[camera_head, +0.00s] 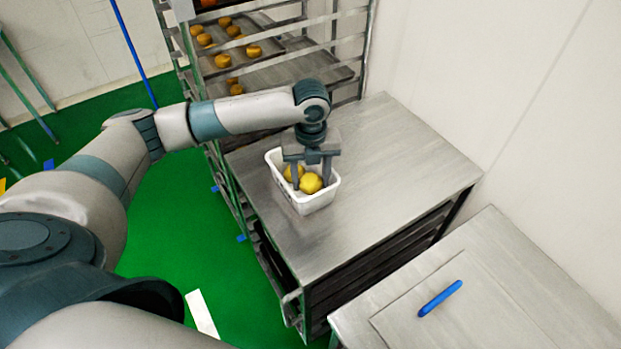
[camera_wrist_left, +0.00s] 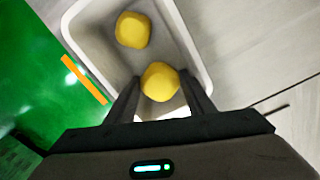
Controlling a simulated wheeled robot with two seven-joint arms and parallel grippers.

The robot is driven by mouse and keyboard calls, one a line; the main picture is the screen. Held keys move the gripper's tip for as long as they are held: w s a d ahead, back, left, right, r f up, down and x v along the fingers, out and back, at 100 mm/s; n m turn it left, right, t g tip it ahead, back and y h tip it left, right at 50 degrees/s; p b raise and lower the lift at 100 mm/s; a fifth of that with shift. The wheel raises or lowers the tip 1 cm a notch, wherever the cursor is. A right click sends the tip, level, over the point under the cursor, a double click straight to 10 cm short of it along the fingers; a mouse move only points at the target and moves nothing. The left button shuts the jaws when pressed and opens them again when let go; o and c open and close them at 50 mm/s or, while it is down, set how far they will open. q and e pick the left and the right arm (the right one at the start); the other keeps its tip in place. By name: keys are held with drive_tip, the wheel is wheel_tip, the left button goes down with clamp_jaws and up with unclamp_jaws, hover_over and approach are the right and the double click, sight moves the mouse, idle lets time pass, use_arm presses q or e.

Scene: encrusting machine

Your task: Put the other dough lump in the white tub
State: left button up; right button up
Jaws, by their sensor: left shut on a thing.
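The white tub (camera_head: 322,202) stands on the metal table, and its rim also shows in the left wrist view (camera_wrist_left: 202,62). Two yellow dough lumps are within its walls. One dough lump (camera_wrist_left: 133,30) lies apart from the fingers, toward the far end of the tub in the wrist view. The other dough lump (camera_wrist_left: 160,82) is between the fingers of my left gripper (camera_head: 311,187), which points down into the tub and is shut on it. I cannot tell whether the held lump touches the tub floor. My right gripper is not in view.
The metal table top (camera_head: 400,150) is clear right of the tub. A rack (camera_head: 270,75) with trays of several dough lumps stands behind. A blue stick-like object (camera_head: 440,298) lies on the nearer table (camera_head: 500,275). A wall closes the right side.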

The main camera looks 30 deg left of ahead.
sight(311, 178)
use_arm(q)
drive_tip(key=shift+f, duration=0.65)
drive_tip(key=shift+f, duration=0.6)
drive_tip(key=o, duration=0.8)
wheel_tip(311, 178, up, 12)
drive_tip(key=b, duration=0.3)
drive_tip(key=shift+w, duration=0.1)
drive_tip(key=shift+r+b, duration=0.3)
drive_tip(key=shift+r, duration=0.35)
